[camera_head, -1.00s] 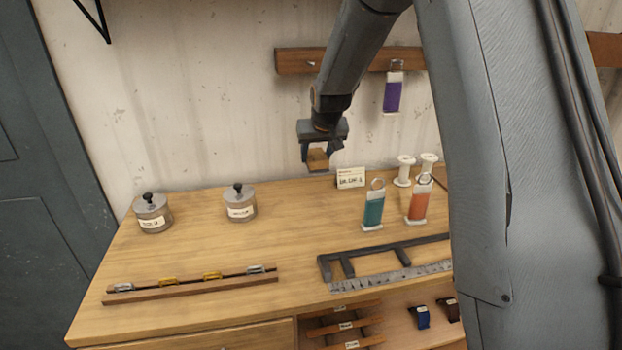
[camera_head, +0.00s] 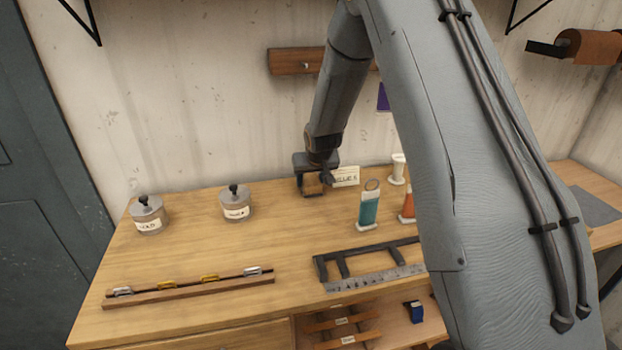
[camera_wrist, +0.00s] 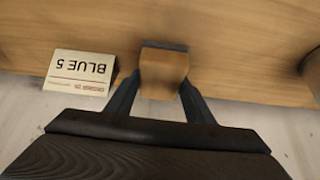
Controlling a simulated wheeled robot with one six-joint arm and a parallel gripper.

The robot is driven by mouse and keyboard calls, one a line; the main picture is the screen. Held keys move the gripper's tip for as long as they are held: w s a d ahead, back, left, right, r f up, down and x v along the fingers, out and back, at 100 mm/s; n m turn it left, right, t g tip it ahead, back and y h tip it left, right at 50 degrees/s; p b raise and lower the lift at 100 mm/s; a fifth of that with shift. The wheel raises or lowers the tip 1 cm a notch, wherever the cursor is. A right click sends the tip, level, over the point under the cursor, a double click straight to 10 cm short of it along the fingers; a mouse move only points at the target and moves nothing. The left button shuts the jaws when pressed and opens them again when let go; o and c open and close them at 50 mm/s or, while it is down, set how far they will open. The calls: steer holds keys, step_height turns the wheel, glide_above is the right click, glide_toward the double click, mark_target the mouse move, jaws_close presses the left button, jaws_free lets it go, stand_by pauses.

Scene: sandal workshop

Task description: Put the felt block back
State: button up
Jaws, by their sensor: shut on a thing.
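My gripper (camera_head: 313,189) is low over the back of the wooden bench (camera_head: 190,255), just left of the small white card (camera_head: 346,177). In the wrist view my gripper (camera_wrist: 160,85) is shut on the felt block (camera_wrist: 164,68), a tan wooden block with a dark grey strip along its far edge. In the head view the block is small and mostly hidden by the fingers. I cannot tell whether it touches the bench top. The card (camera_wrist: 80,80) reads "BLUE 5", upside down in the wrist view, and stands close to the left finger.
Two lidded jars (camera_head: 148,215) (camera_head: 237,203) stand left. A teal tag (camera_head: 368,207), an orange tag (camera_head: 407,206) and a white spool (camera_head: 398,169) stand right of the card. A clip rail (camera_head: 190,288) and dark frame (camera_head: 365,262) lie in front. The bench middle is clear.

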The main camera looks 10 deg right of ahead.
steer(key=o, duration=1)
steer(key=shift+c, duration=0.2)
steer(key=b+v, duration=0.3)
steer(key=v, duration=0.9)
steer(key=s+f+g, duration=0.1)
steer(key=s, duration=0.9)
steer(key=s+f+g, duration=0.2)
steer(key=s, duration=0.8)
steer(key=s+f+g, duration=0.2)
steer(key=s, duration=0.8)
steer(key=shift+s, duration=0.25)
